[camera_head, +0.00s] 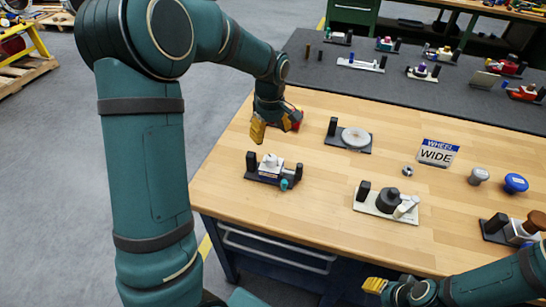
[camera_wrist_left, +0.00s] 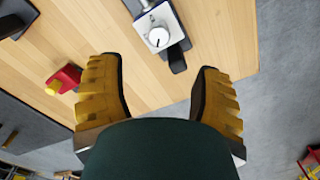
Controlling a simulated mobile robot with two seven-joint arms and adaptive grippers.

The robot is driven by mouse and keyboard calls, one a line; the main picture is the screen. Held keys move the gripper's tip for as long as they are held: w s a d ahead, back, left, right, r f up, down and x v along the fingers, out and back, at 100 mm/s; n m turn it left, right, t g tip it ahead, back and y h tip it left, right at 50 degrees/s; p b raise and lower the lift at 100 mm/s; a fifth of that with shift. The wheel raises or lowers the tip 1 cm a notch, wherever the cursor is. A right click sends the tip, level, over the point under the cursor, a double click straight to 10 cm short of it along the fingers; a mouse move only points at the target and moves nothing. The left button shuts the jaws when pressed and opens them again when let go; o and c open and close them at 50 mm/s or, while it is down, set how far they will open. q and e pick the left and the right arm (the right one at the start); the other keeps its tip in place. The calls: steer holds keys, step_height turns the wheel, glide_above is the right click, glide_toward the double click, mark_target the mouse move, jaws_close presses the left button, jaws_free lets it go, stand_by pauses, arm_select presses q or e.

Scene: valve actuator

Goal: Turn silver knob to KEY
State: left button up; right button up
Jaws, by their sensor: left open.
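A small fixture (camera_head: 270,167) with a pale silver-white body on a dark base stands on the wooden bench, left of centre in the head view. In the left wrist view its round silver-white knob (camera_wrist_left: 158,37) faces the camera, with a dark pointer mark; I cannot read any KEY label. My left gripper (camera_head: 272,126) is behind the fixture, above the bench and apart from it. In the left wrist view the yellow fingers of this gripper (camera_wrist_left: 160,95) are spread wide and empty. My right gripper (camera_head: 376,285) shows only partly at the bench's front edge.
A red part (camera_wrist_left: 66,78) lies near the left gripper. A grey disc fixture (camera_head: 355,138), a black knob fixture (camera_head: 388,200), a WHEEL/WIDE sign (camera_head: 437,153), a grey knob (camera_head: 479,176) and a blue knob (camera_head: 515,183) stand rightward.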

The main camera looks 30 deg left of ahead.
mark_target(271, 157)
arm_select(q)
step_height(271, 157, down, 11)
steer(key=shift+w+f+b, duration=0.1)
steer(key=shift+b, duration=0.45)
jaws_close()
